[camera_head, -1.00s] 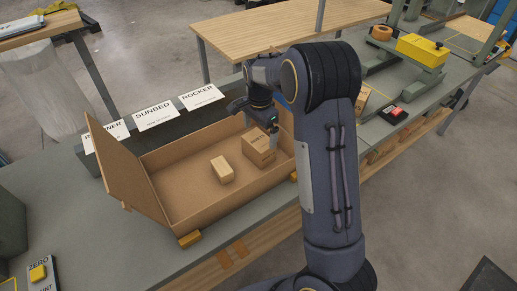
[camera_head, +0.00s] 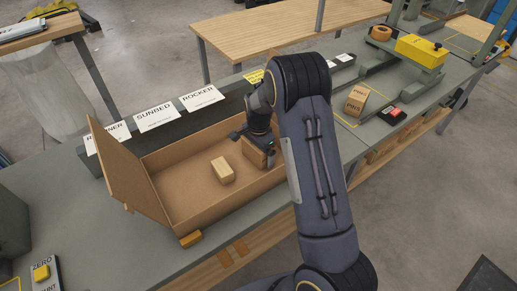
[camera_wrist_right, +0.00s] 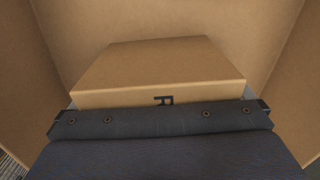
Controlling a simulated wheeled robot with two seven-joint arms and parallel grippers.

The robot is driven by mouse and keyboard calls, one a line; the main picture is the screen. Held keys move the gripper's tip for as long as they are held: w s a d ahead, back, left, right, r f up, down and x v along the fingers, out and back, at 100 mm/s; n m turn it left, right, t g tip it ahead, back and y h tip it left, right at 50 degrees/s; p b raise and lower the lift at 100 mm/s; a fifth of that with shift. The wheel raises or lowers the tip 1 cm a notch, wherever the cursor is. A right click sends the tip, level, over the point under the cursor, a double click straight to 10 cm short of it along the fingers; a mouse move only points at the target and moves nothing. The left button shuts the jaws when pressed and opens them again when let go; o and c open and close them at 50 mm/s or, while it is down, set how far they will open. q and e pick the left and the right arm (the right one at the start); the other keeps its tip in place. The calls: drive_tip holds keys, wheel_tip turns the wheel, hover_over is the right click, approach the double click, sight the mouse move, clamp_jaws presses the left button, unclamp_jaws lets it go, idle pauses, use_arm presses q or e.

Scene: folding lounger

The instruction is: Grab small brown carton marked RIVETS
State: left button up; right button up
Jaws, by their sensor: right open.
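A small brown carton (camera_head: 252,156) stands at the right end of the large open cardboard box, partly hidden by my right gripper (camera_head: 262,150). In the right wrist view the carton (camera_wrist_right: 160,68) lies straight ahead, with part of a dark letter like an R on its near face; the rest of the marking is hidden. My right gripper (camera_wrist_right: 160,110) is open, facing the carton, with its finger ends near the carton's two sides. I cannot tell whether they touch it. My left gripper is not in view.
The open box (camera_head: 165,203) has walls around the carton and a raised flap at left. A smaller light carton (camera_head: 222,170) lies inside. Label cards (camera_head: 155,117) stand behind the box. A carton marked PINS (camera_head: 356,99) sits to the right on the bench.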

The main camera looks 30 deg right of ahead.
drive_tip(key=c, duration=0.9)
drive_tip(key=shift+c, duration=0.5)
drive_tip(key=shift+r, duration=0.15)
